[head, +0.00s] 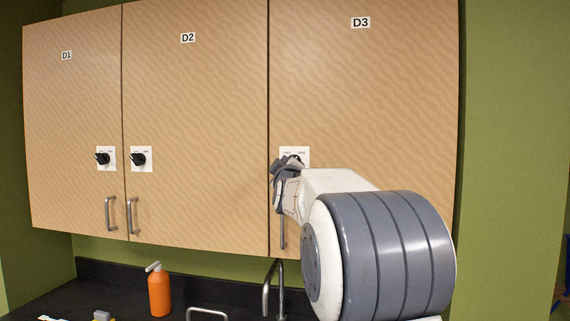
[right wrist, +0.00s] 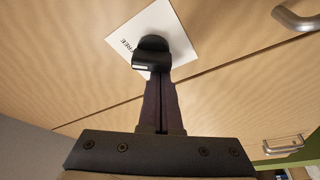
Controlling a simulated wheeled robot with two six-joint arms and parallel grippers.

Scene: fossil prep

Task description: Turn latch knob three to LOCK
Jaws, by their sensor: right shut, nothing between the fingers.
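Latch knob three is a black knob (right wrist: 152,50) on a white label plate (right wrist: 180,38) on the door marked D3 (head: 365,90). In the right wrist view the word FREE shows on the plate, left of the knob; the LOCK marking cannot be made out. A white mark shows on the knob's near face. My right gripper (right wrist: 158,82) is shut and empty, its fingertips right at the knob, overlapping its near edge in the picture; touch cannot be told. In the head view my right gripper (head: 280,170) hides most of the knob. My left gripper is not in view.
Doors D1 and D2 carry similar black knobs (head: 103,158) (head: 139,159) and metal handles. The D3 handle (head: 283,232) is below my gripper, partly hidden by my arm. An orange bottle (head: 159,293) and a tap (head: 269,288) stand on the dark counter below.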

